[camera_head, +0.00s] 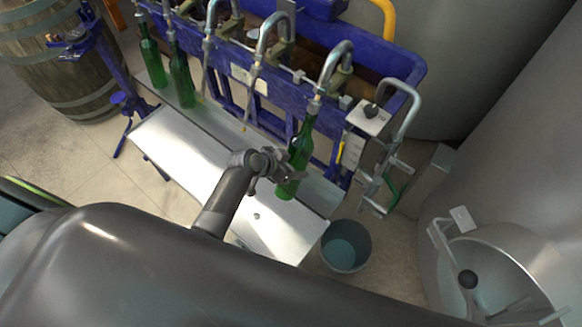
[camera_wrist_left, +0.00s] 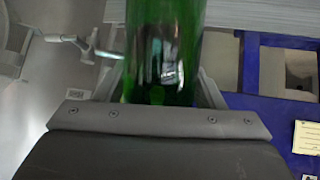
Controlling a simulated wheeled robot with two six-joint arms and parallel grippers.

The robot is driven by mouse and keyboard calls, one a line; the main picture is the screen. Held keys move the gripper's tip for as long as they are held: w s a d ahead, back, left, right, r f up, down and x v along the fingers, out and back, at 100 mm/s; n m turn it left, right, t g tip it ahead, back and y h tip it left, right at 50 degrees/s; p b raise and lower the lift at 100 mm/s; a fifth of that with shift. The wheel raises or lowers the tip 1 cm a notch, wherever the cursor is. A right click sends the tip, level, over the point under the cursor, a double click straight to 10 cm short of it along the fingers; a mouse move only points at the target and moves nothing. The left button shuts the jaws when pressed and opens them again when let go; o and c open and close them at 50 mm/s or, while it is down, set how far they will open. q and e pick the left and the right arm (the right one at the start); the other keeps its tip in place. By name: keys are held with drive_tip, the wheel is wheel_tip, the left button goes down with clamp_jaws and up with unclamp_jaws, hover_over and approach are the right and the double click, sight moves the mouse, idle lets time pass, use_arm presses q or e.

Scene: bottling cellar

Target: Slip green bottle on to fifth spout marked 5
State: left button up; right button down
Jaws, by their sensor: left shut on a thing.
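My left gripper (camera_head: 288,172) is shut around the body of a green bottle (camera_head: 304,146), above the metal shelf (camera_head: 265,222) at the right end of the filling machine. The bottle is nearly upright with a slight tilt. Its mouth is at the tip of the rightmost curved spout (camera_head: 334,62); I cannot tell how far the tip is inside. In the left wrist view the green bottle (camera_wrist_left: 165,45) stands between the jaws, its top out of frame. No spout number is legible. My right gripper is not in view.
Two other green bottles (camera_head: 181,82) hang at spouts on the left. A grey bucket (camera_head: 346,247) stands on the floor right of the shelf. A blue machine frame (camera_head: 275,118) runs behind the spouts. A steel tank (camera_head: 500,275) is at lower right, a barrel (camera_head: 62,75) at upper left.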

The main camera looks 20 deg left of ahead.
use_arm(q)
drive_tip(key=w+d+f+t+h+b, duration=0.1)
drive_tip(key=w+b, duration=0.4)
drive_tip(key=b, duration=0.6)
wheel_tip(320, 180, down, 2)
drive_tip(key=shift+d+f+t, duration=0.1)
drive_tip(key=shift+d+t, duration=0.3)
drive_tip(key=shift+t, duration=0.5)
drive_tip(key=shift+s+f+b, duration=0.1)
drive_tip(key=shift+f+b, duration=0.7)
drive_tip(key=shift+f, duration=0.15)
idle(0.8)
drive_tip(key=o, duration=1.3)
drive_tip(key=shift+o, duration=0.3)
drive_tip(key=shift+s+a+f, duration=0.1)
drive_tip(key=shift+f, duration=0.05)
drive_tip(key=v, duration=1.7)
drive_tip(key=shift+a+b, duration=0.25)
drive_tip(key=shift+b, duration=0.1)
